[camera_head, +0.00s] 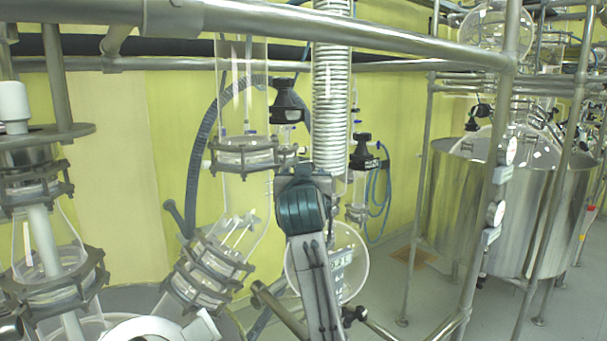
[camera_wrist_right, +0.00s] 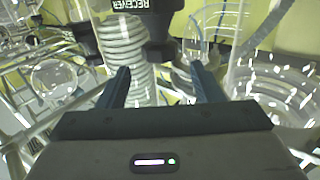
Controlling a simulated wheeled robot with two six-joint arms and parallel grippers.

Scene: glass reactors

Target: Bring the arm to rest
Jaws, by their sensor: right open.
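My right arm rises from the bottom middle of the head view, with its dark teal wrist (camera_head: 302,208) in front of the glass reactor pipework. Its fingers are hard to make out there. In the right wrist view my right gripper (camera_wrist_right: 159,69) is open, two dark fingers spread apart with nothing held. Beyond them are a ribbed coil (camera_wrist_right: 122,45) and a black part labelled RECEIVER (camera_wrist_right: 147,8). I cannot tell whether the fingers touch anything. My left gripper is not in view.
Two black valve knobs (camera_head: 287,103) (camera_head: 364,153) flank the silver ribbed hose (camera_head: 331,95). A clamped glass joint (camera_head: 207,272) stands left of my arm. A metal rail (camera_head: 350,35) crosses above. Steel tanks (camera_head: 515,200) stand right; open floor (camera_head: 385,295) lies between.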

